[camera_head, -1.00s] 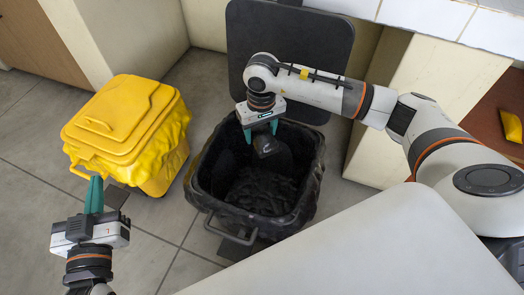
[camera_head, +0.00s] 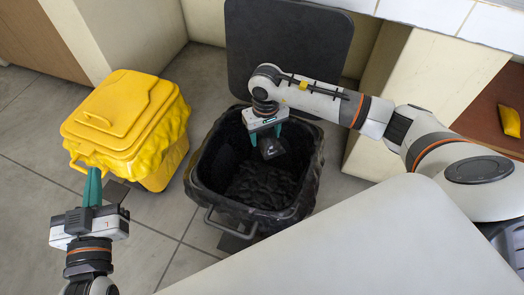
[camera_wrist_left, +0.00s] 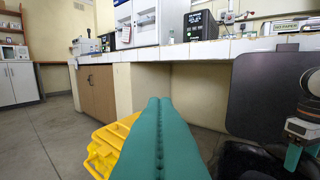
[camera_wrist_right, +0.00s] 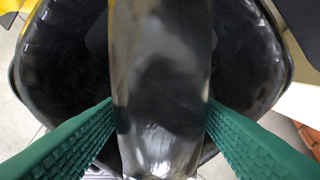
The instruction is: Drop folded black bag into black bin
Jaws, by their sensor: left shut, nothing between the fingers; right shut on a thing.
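The black bin (camera_head: 296,215) stands open on the floor, lined with a black bag, its dark lid (camera_head: 285,50) raised behind it. My right gripper (camera_head: 266,136) is over the bin opening and is shut on the folded black bag (camera_head: 272,148), which hangs below the fingers. In the right wrist view the glossy folded black bag (camera_wrist_right: 160,90) stands between the two teal fingers, with the bin's lined inside (camera_wrist_right: 70,60) behind it. My left gripper (camera_head: 93,188) is shut and empty, beside the yellow bin. Its closed fingers (camera_wrist_left: 160,140) also show in the left wrist view.
A yellow bin (camera_head: 125,120) with a closed lid stands left of the black bin. A white surface (camera_head: 370,245) fills the lower right. A tiled counter (camera_head: 440,25) and a pale wall (camera_head: 425,100) lie behind.

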